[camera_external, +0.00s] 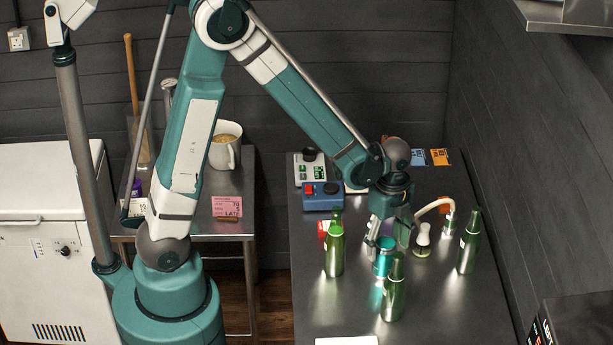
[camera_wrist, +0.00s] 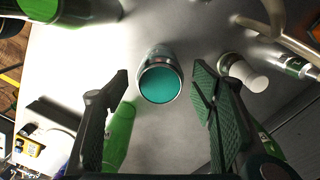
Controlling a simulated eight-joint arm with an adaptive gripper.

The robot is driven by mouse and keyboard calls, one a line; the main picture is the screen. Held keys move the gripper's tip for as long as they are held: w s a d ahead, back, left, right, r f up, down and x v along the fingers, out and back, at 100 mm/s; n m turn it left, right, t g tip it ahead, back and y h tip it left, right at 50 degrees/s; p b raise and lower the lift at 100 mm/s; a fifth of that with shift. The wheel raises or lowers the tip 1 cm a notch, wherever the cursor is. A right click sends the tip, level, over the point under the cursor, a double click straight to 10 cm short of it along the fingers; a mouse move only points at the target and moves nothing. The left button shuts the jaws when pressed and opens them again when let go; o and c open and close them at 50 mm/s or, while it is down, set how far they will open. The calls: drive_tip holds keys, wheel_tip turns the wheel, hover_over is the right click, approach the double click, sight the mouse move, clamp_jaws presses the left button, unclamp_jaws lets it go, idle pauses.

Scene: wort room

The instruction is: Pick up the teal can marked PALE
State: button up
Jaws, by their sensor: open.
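The teal can (camera_external: 382,264) stands upright on the metal table, among several green bottles. In the wrist view its round teal top (camera_wrist: 160,83) faces the camera, between the two fingers. No PALE marking is readable. My gripper (camera_external: 388,237) points down over the can, with its fingers spread to either side. In the wrist view my gripper (camera_wrist: 160,74) is open and empty, with a gap between each finger and the can's outline. How far the fingertips reach down beside the can cannot be told. A green bottle partly covers the can's lower right side in the external view.
Green bottles stand to the left (camera_external: 335,252), in front (camera_external: 393,294) and to the right (camera_external: 469,243). A white-handled brush (camera_external: 423,238) is close on the right. A blue box (camera_external: 322,197) sits behind. The table's front left (camera_external: 320,305) is clear.

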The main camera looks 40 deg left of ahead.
drive_tip(key=shift+f, duration=0.5)
drive_tip(key=shift+f, duration=0.15)
drive_tip(key=shift+a+f, duration=0.1)
drive_tip(key=shift+f, duration=2.35)
drive_tip(key=c, duration=1.3)
drive_tip(key=shift+o, duration=0.2)
drive_tip(key=shift+r, duration=0.1)
drive_tip(key=shift+r, duration=4.9)
